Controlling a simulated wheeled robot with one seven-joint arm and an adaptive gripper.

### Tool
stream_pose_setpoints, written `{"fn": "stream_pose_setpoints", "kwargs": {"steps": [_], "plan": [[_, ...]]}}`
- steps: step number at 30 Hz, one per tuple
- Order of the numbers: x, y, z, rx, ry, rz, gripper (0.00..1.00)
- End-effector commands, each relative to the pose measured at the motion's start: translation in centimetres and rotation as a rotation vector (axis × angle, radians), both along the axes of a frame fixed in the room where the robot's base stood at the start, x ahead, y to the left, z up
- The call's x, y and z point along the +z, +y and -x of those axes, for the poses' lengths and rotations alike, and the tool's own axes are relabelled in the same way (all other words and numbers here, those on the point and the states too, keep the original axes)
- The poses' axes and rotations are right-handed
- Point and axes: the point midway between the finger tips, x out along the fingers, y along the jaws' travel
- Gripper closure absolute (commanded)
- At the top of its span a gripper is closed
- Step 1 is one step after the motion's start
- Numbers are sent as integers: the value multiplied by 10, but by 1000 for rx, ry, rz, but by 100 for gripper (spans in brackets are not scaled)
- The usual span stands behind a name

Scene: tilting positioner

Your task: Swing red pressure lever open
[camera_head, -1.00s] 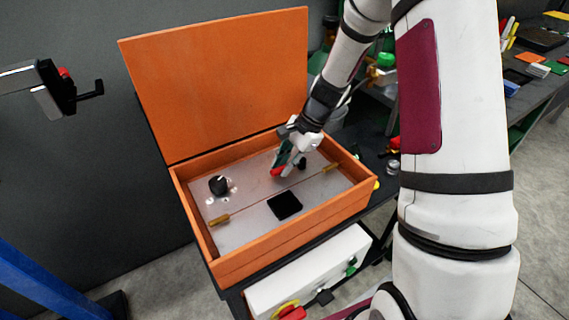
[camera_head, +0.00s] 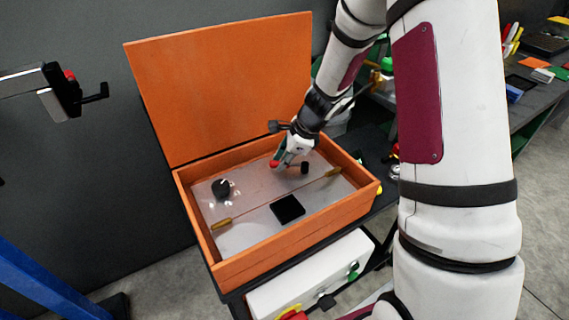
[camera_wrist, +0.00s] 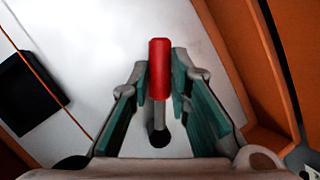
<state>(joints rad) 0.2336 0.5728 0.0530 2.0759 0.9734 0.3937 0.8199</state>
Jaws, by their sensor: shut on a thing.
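The red pressure lever (camera_wrist: 159,68) shows in the wrist view as a red cylinder on a grey stem, with a black round part at its lower end. In the head view its red tip (camera_head: 274,163) stands just above the grey panel, at the back of the open orange box. My gripper (camera_head: 283,158) reaches into the box from the back right. Its green-padded fingers lie on both sides of the red handle and are shut on it. The fingers hide part of the lever in the head view.
The orange box (camera_head: 242,267) has its lid (camera_head: 222,90) raised at the back. On the panel are a black knob (camera_head: 221,188), a black square (camera_head: 287,209), a black post (camera_head: 305,168) and brass fittings (camera_head: 221,223). The box's right wall is close to my gripper.

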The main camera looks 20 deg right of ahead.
Motion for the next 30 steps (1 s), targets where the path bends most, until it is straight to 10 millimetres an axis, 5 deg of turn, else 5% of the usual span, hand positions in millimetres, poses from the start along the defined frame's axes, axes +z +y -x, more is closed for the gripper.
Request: {"fn": "stream_pose_setpoints", "kwargs": {"steps": [16, 30], "plan": [[1, -15, -23, -475, 1, 2, 100], [0, -24, -31, -656, 0, 2, 100]]}}
